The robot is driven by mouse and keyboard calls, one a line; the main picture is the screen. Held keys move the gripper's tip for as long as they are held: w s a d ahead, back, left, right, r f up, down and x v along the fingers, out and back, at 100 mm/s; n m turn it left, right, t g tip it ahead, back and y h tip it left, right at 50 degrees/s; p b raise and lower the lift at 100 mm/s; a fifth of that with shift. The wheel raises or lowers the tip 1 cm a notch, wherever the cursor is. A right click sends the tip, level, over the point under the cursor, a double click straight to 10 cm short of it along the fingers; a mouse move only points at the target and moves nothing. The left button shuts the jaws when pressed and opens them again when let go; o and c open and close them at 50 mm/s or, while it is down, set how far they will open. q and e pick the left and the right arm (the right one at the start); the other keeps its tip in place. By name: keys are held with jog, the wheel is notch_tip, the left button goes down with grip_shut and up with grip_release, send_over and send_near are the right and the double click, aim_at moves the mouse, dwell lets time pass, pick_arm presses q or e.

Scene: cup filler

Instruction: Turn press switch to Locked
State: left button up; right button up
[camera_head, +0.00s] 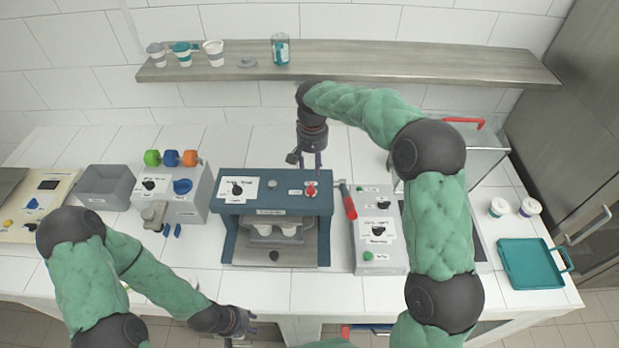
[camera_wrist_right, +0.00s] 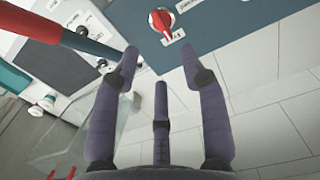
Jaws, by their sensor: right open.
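The blue press machine (camera_head: 275,195) stands at the middle of the counter. A red rotary switch (camera_head: 310,190) on a white label sits at the right of its top panel. The red switch also shows at the top of the right wrist view (camera_wrist_right: 163,21), ahead of the fingertips; its label text is too small to read surely. My right gripper (camera_head: 308,163) is open and empty, just above and behind the switch, apart from it. It also shows in the right wrist view (camera_wrist_right: 160,70), fingers spread. My left gripper (camera_head: 238,325) is low at the counter's front edge; its finger opening is unclear.
A black dial (camera_head: 237,188) is on the press's left. Two white cups (camera_head: 262,230) sit in the press. A red-handled lever (camera_head: 348,202) stands close right of the switch, beside a grey control box (camera_head: 378,260). A shelf (camera_head: 440,66) runs behind.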

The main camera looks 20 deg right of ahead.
aim_at(311, 189)
jog(key=f+p, duration=0.1)
jog(key=f, duration=0.9)
jog(key=shift+s+f, duration=0.2)
grip_shut()
